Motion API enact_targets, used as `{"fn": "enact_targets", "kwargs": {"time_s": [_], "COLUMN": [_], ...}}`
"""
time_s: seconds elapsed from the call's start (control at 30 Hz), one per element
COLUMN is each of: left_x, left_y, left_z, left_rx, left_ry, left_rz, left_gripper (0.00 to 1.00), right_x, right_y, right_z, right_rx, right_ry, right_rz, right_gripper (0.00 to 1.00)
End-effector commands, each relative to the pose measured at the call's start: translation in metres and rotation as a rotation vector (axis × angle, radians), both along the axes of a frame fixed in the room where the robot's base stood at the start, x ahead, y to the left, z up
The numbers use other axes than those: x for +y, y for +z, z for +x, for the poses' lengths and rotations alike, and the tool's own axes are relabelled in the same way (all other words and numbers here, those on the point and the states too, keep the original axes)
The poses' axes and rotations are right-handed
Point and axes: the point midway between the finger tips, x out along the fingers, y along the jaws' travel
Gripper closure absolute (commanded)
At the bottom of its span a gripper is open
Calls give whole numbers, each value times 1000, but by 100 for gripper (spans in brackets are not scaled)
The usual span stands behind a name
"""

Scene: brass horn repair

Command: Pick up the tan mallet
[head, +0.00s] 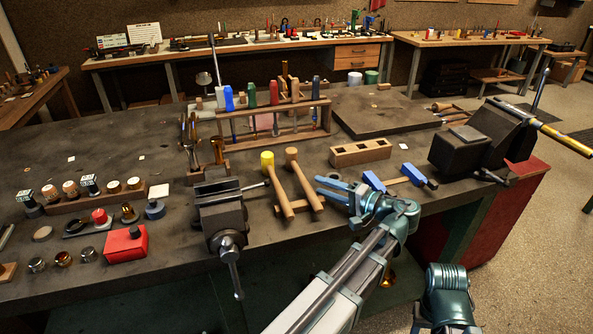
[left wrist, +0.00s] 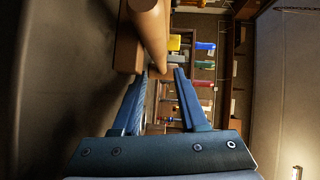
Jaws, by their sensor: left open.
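The tan mallet (head: 292,154) has a wooden head and handle and lies with its handle toward the bench's front edge, on a wooden rest (head: 299,207). A yellow-headed mallet (head: 267,159) lies just left of it. My left gripper (head: 321,187) is open and empty, just right of the tan mallet's handle, with its fingers pointing left. In the left wrist view, a thick tan wooden rod (left wrist: 152,35), which looks like a mallet handle, lies just beyond the open fingertips (left wrist: 164,75), beside a wooden block. My right gripper does not show.
A vise (head: 222,215) stands left of the mallets. A blue-ended clamp (head: 375,182) lies right of my left gripper, near a wooden block with holes (head: 360,152). A rack of colored-handled tools (head: 318,113) stands behind. A larger vise (head: 470,145) is at right.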

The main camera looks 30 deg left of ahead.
Motion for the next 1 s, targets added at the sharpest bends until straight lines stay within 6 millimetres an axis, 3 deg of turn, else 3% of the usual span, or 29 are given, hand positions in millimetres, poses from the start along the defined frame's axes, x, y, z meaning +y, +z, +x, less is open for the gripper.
{"fn": "enact_targets", "kwargs": {"time_s": [0.3,0.7,0.97,1.0], "left_x": [12,60,62,62], "left_y": [-1,-7,-7,-7], "left_z": [1,6,6,6], "left_rx": [0,-1,0,0], "left_ry": [0,1,-1,-1], "left_rz": [0,0,0,0], "left_gripper": [57,57,57,61], "right_x": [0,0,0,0], "right_y": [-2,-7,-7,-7], "right_z": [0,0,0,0], "right_rx": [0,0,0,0], "right_ry": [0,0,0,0], "right_rz": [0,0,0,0], "right_gripper": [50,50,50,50]}}
